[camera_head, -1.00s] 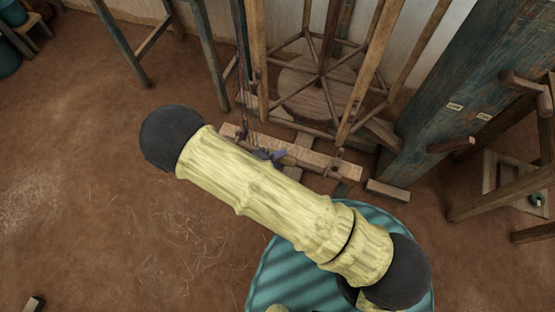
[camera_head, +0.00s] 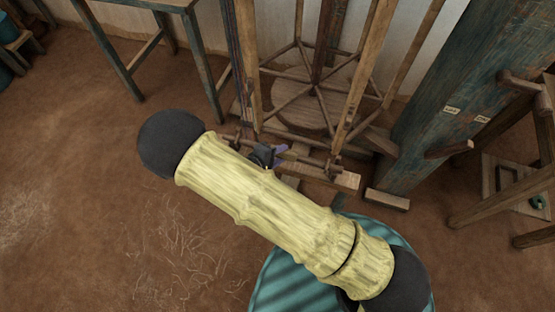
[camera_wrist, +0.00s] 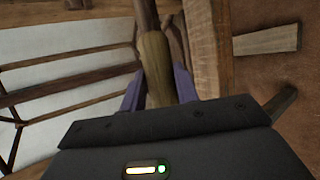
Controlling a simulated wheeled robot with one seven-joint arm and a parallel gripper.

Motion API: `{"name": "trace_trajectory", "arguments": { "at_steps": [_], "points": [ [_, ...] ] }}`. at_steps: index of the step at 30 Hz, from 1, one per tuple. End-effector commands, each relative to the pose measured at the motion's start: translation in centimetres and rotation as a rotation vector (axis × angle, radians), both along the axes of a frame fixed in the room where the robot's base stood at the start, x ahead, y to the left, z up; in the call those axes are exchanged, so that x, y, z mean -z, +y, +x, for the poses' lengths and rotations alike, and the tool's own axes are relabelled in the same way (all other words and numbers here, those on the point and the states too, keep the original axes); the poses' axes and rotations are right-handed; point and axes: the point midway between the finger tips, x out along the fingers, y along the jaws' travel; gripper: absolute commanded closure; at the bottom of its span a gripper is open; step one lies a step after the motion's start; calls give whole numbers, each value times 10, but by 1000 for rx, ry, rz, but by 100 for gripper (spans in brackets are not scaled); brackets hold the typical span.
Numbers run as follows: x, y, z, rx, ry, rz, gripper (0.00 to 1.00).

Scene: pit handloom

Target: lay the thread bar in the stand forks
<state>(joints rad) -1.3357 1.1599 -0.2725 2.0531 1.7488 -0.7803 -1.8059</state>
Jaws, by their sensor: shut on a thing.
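My gripper (camera_head: 266,156), with purple fingers, is partly hidden behind my pale yellow arm link in the head view. In the wrist view my gripper (camera_wrist: 158,92) is shut on the thread bar (camera_wrist: 157,70), a round wooden bar between the two fingers that runs up out of the picture. In the head view a thin dark bar (camera_head: 307,159) runs out from the gripper, over or close to a pale base plank. A small upright, seemingly one stand fork (camera_head: 333,168), stands at the plank's right end. I cannot tell whether the bar touches it; the other end is unclear.
Tall wooden posts and a spoked frame (camera_head: 318,84) stand just behind the gripper. A thick blue-green post (camera_head: 440,100) rises on the right, with a small block (camera_head: 387,199) on the floor before it. A table (camera_head: 150,5) stands at upper left.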

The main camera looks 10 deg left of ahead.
Motion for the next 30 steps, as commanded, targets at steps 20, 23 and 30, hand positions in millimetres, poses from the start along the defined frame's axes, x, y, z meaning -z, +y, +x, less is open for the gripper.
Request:
{"name": "trace_trajectory", "arguments": {
  "at_steps": [20,23,30],
  "points": [
    [9,-3,32,0,0,-2,99],
    [15,-2,32,-1,0,-1,99],
    [28,-2,31,0,0,0,99]
  ]
}}
